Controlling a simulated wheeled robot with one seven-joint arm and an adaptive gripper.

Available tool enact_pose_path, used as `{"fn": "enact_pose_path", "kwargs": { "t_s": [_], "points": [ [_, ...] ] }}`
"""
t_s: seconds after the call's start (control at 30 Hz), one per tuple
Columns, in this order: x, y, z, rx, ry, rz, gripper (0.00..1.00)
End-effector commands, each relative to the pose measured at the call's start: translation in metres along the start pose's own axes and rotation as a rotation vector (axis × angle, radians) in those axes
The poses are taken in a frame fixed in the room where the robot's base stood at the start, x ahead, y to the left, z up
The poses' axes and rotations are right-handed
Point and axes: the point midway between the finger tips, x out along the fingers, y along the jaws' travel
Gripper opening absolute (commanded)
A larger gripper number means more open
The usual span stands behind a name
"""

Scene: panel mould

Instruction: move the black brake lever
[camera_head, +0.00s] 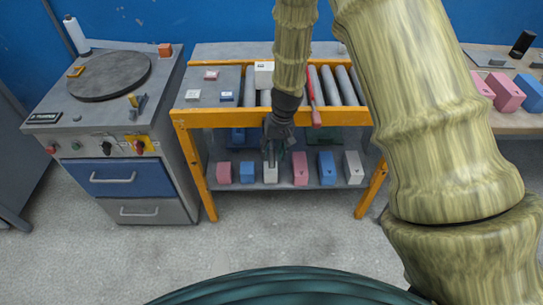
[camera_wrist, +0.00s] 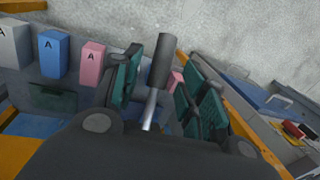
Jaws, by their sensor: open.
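The black brake lever shows in the wrist view as a dark cylindrical grip (camera_wrist: 161,60) on a bright metal rod. My gripper (camera_wrist: 162,86) is open, with one green-padded finger on each side of the lever; I cannot tell whether either finger touches it. In the head view my gripper (camera_head: 275,145) points down in front of the orange front rail of the roller table (camera_head: 228,118). There the lever is mostly hidden by my gripper and hard to make out.
A red-handled lever (camera_head: 315,112) stands just right of my gripper. Pink, blue and white blocks line the lower shelf (camera_head: 312,181) below. A cabinet with a round plate (camera_head: 110,76) stands left, and another table with blocks (camera_head: 506,92) right.

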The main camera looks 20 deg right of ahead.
Motion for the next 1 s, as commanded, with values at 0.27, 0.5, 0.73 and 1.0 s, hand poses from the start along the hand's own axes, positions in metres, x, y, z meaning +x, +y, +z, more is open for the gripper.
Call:
{"fn": "enact_pose_path", "kwargs": {
  "t_s": [0.27,0.5,0.73,1.0],
  "points": [
    [0.026,0.000,0.000,0.002,0.000,0.000,0.42],
    [0.032,0.000,0.000,0.001,0.000,0.000,0.42],
    [0.032,0.000,0.000,0.001,0.000,0.000,0.33],
    [0.032,0.000,0.000,0.001,0.000,0.000,0.00]
  ]
}}
